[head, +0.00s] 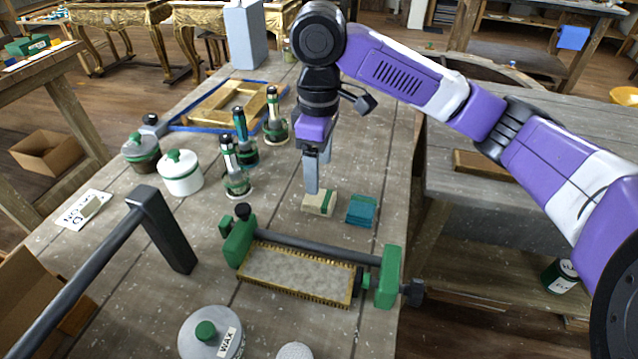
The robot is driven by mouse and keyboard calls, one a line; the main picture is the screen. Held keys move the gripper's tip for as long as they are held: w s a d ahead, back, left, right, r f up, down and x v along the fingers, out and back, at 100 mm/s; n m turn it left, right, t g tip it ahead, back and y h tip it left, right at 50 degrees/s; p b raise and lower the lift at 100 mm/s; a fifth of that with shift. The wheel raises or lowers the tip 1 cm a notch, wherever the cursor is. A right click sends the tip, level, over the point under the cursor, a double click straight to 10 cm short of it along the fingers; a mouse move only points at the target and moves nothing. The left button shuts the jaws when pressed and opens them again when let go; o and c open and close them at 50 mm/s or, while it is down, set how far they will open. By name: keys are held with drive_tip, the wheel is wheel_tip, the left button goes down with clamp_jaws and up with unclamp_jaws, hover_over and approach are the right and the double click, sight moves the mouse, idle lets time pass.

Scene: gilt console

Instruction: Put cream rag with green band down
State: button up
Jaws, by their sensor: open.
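The cream rag with green band (316,203) lies folded on the grey wooden workbench (285,185), near the middle of the head view. My gripper (318,186) points down just above and behind the rag, its grey fingers apart. The near fingertip ends close to the rag's back edge; whether it touches the rag cannot be told. A folded teal rag (361,210) lies just right of the cream one.
A green-ended clamp frame with a brass-edged plate (300,274) lies in front of the rags. Several green-banded bottles (236,168) stand left, with a white lidded jar (181,174). A wax tin (210,335) is at the front. Bare bench lies behind the gripper.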

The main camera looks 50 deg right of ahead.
drive_tip(key=shift+r, duration=2.05)
